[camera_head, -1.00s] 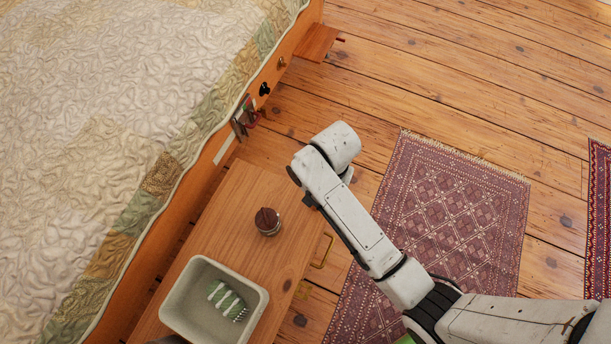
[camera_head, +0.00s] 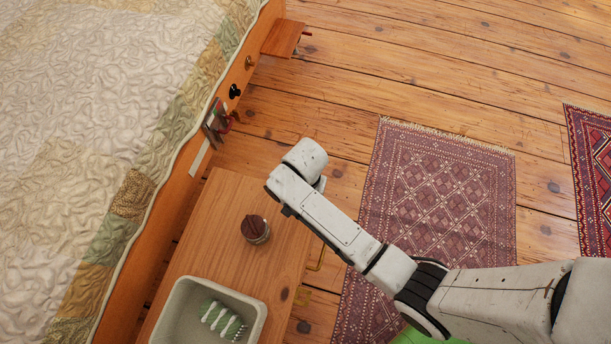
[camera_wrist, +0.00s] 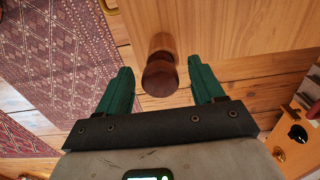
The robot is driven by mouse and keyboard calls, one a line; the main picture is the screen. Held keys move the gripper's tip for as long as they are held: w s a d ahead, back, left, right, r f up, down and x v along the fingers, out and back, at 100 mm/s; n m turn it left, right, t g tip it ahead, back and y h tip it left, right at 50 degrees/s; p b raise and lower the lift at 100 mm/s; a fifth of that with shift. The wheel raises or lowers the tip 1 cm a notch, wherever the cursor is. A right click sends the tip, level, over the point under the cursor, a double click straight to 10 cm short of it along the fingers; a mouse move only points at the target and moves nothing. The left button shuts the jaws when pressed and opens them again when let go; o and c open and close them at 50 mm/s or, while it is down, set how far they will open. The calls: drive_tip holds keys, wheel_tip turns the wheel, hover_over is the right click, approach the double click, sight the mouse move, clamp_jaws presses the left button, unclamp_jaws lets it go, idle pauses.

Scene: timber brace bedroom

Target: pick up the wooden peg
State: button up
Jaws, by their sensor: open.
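The wooden peg (camera_wrist: 162,62) is a dark brown, round-ended piece in the wrist view. It seems to stand on the bedside table (camera_wrist: 225,22) close to its edge, its darker end towards the camera. My gripper (camera_wrist: 160,68) is open, with one green finger on each side of the peg. Gaps show between the peg and both fingers, and nothing is gripped.
The bed (camera_head: 80,120) runs along the left. Its side carries knobs (camera_head: 235,90) and hanging items. A patterned rug (camera_head: 440,190) lies on the open floor at right.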

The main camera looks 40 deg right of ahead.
drive_tip(key=shift+f, duration=0.45)
drive_tip(key=shift+c, duration=0.5)
drive_tip(key=shift+r, duration=0.1)
drive_tip(key=c, duration=1)
